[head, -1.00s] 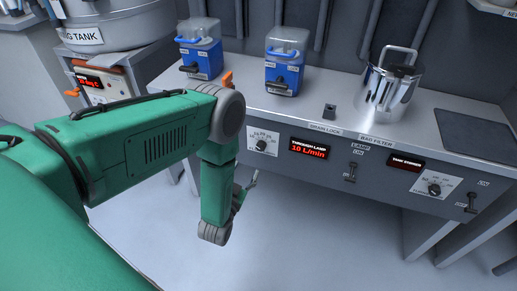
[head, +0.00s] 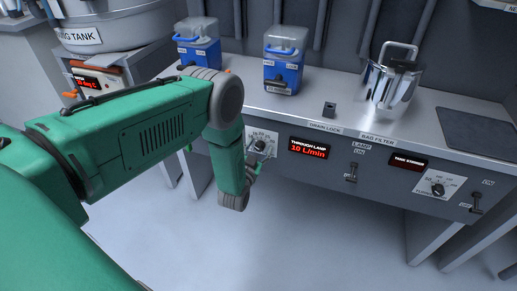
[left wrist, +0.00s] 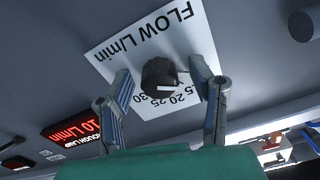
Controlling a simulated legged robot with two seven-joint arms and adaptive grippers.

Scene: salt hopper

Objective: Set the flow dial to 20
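The flow dial (head: 259,146) is a dark round knob on a white scale plate (head: 250,155) on the bench's front panel. In the left wrist view the dial (left wrist: 161,73) shows from close up below the words "FLOW L/min", with scale numbers and a short white mark on the knob. My left gripper (left wrist: 162,80) is open, with one finger on each side of the dial; I cannot tell whether either touches it. In the head view the left gripper (head: 254,168) is small and partly hidden at the plate. My right gripper is out of view.
A red display (head: 309,148) beside the dial reads "THROUGH LAMP 10 L/min". A lamp switch (head: 351,172), a second dial (head: 438,190) and another switch (head: 476,202) lie further right. Blue units (head: 284,72) and a metal jug (head: 390,82) stand on the bench above.

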